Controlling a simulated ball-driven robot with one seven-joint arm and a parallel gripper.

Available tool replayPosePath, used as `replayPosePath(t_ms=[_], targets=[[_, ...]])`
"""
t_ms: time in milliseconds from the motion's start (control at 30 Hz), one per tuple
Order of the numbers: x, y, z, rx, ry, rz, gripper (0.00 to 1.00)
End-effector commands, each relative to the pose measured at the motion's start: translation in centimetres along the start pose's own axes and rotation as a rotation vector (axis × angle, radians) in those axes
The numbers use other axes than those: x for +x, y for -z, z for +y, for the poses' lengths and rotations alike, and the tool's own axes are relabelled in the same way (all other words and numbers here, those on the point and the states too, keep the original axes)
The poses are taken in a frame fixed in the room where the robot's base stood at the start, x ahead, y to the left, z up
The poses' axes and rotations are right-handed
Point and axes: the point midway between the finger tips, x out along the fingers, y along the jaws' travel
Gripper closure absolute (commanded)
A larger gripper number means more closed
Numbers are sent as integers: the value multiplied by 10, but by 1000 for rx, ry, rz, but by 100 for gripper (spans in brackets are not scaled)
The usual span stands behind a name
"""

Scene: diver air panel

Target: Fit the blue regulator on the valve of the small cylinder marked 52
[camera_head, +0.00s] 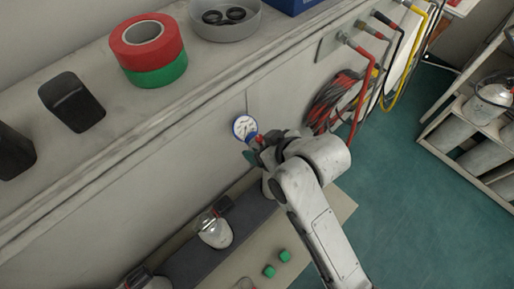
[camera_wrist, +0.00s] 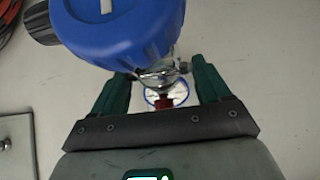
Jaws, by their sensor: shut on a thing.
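The blue regulator (camera_wrist: 118,32) fills the upper part of the wrist view, with its big blue knob towards the camera and a blue-rimmed gauge behind. In the head view its round white gauge with a blue rim (camera_head: 244,127) shows at the tip of my arm. My gripper (camera_wrist: 160,80) is shut on the regulator's metal body between its green fingers, held up in front of the panel wall. Below it, a small pale cylinder (camera_head: 216,232) with a metal valve stands by a dark strip. Another (camera_head: 148,282) is cut off at the bottom edge. I cannot read any number.
A counter above holds red and green tape rolls (camera_head: 147,48), a grey bowl (camera_head: 224,18) and black items (camera_head: 72,101). Coiled hoses (camera_head: 335,100) hang on the wall. Green caps (camera_head: 269,271) lie on the lower surface. A cylinder rack (camera_head: 480,130) stands at right beyond clear floor.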

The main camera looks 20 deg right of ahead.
Motion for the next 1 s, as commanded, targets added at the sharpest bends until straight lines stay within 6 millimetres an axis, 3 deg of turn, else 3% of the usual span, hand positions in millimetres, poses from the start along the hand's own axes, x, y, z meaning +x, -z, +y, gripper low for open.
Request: replayPosePath(t_ms=[400, 1000], targets=[[0, 1, 30, 0, -3, 3, 81], [0, 0, 34, -1, -1, 3, 81]])
